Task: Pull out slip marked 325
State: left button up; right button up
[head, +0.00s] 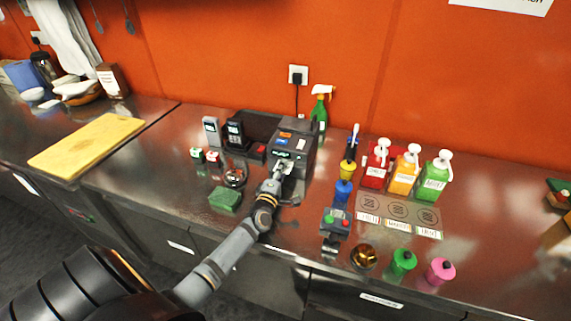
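A dark box-shaped machine (300,139), which looks like a slip printer, stands on the steel counter near the wall. It has small orange and blue labels on top and a lit display on its front. A small pale patch that may be a slip (287,166) shows at its front. No number 325 can be read. My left gripper (281,172) is right at the machine's front, by the pale patch. Its fingers are too small and overlapped to tell whether they are open, shut or touching the patch. My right gripper is not in view.
Red, orange and green pump bottles (403,171) stand behind a marked mat (398,214) at right. A small device (335,220) and a brass bowl (363,258) are nearer. A green sponge (225,198) lies left of my gripper. A yellow cutting board (88,145) is farther left.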

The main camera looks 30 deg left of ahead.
pick_arm(q)
grip_shut()
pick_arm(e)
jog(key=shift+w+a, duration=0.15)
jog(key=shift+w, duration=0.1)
pick_arm(q)
jog(key=shift+s, duration=0.1)
jog(key=shift+p+v, duration=0.4)
jog(key=shift+v, duration=0.8)
jog(key=shift+p+v, duration=0.3)
jog(key=shift+v, duration=1.2)
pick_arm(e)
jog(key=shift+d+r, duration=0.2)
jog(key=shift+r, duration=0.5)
